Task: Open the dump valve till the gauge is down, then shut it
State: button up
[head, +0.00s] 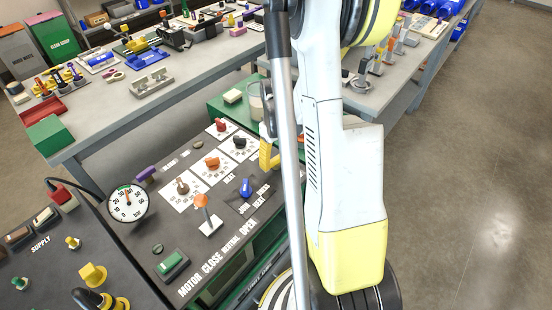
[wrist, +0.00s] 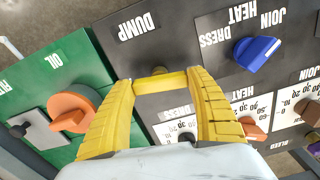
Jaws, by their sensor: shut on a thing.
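In the wrist view the two yellow fingers of my gripper (wrist: 160,76) stand on either side of a small yellow handle, the dump valve (wrist: 159,71), beside the DUMP label on the dark panel. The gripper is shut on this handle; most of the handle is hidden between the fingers. In the head view a yellow finger of my gripper (head: 267,155) shows at the panel's far edge, and my arm hides the valve. The round white gauge (head: 127,203) stands at the panel's left. Its needle seems to point roughly upward; the exact reading is too small to tell.
A blue selector knob (wrist: 256,52) sits right of the valve in the wrist view, an orange oil knob (wrist: 72,110) to its left on green. In the head view an orange-topped lever (head: 202,201) rises from the panel. A cluttered workbench (head: 180,95) lies behind.

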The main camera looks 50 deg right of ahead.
jog(key=m, duration=0.4)
jog(key=shift+b, duration=0.35)
jog(key=m, duration=0.7)
jog(key=shift+m+b, duration=0.3)
jog(key=shift+b, duration=0.1)
jog(key=shift+m, duration=1.9)
jog(key=o, duration=1.2)
jog(key=shift+r, duration=0.15)
